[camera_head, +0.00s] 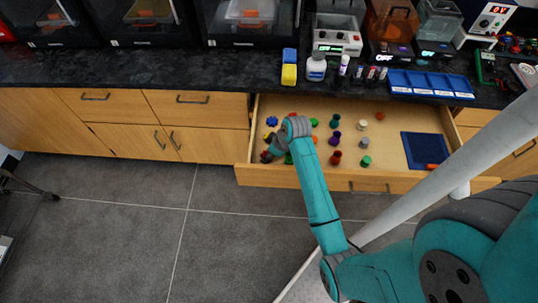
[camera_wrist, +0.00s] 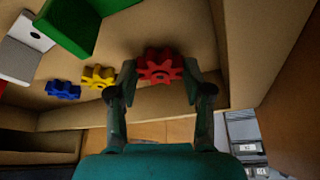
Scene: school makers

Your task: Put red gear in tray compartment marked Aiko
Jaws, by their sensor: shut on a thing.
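The red gear (camera_wrist: 160,66) is between the two fingers of my gripper (camera_wrist: 160,80), which is shut on it, in the wrist view. In the head view my gripper (camera_head: 266,155) is low at the left end of the open drawer (camera_head: 390,140), and the arm largely hides the gear. The blue tray (camera_head: 431,84) with several compartments stands on the dark counter at the right, behind the drawer. Its compartment labels are too small to read.
A yellow gear (camera_wrist: 98,77) and a blue gear (camera_wrist: 62,90) lie beside the red one. The drawer also holds several coloured spools and a dark blue mat (camera_head: 424,148). Bottles (camera_head: 316,67) and machines (camera_head: 337,37) stand on the counter left of the tray.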

